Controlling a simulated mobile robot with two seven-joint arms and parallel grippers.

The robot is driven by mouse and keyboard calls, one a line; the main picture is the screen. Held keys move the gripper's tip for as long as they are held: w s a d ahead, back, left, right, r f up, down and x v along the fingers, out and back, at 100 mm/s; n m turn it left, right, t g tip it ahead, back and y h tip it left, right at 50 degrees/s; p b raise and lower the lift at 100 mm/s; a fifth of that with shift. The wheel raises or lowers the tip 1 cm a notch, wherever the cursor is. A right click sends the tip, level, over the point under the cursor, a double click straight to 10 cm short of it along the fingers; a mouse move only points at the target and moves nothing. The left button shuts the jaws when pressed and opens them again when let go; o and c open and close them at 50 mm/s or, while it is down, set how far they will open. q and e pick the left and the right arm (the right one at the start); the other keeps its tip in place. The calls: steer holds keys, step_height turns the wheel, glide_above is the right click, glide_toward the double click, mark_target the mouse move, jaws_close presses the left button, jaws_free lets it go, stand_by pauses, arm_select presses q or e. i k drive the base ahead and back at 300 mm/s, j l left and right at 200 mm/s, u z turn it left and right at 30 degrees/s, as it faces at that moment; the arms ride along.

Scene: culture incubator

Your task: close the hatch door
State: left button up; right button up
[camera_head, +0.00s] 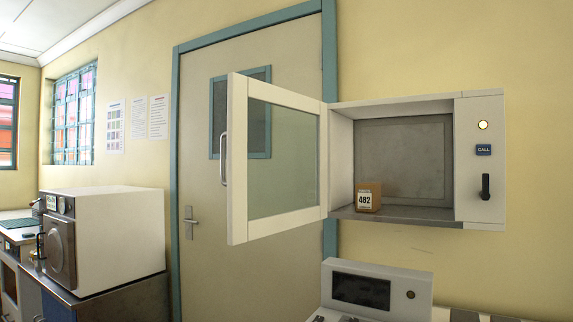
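The hatch door (237,200) is a white-framed glass panel. It stands wide open, swung out to the left from its hinge side at the left edge of the hatch box (480,200). A curved metal handle (223,160) is on its far left edge. Inside the hatch, a small brown box (375,190) with a white label reading 482 stands on the floor near the left side. Neither gripper is in view.
Below the hatch stands a white device (420,285) with a dark screen. A white incubator-like unit (115,240) sits on a counter at the left. A closed room door (225,275) with a teal frame is behind the hatch door. The space in front of the hatch opening looks clear.

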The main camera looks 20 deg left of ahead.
mark_target(241, 88)
steer(key=i+j+z, duration=0.1)
steer(key=j+z, duration=0.2)
steer(key=j, duration=0.6)
steer(key=j+z, duration=0.25)
steer(key=j, duration=0.65)
steer(key=k+j+z, duration=0.15)
steer(key=j+z, duration=0.15)
steer(key=j, duration=0.6)
steer(key=i+j+z, duration=0.15)
steer(key=i+j, duration=0.3)
steer(key=i, duration=0.45)
steer(key=k+j+z, duration=0.1)
steer(key=k, duration=0.15)
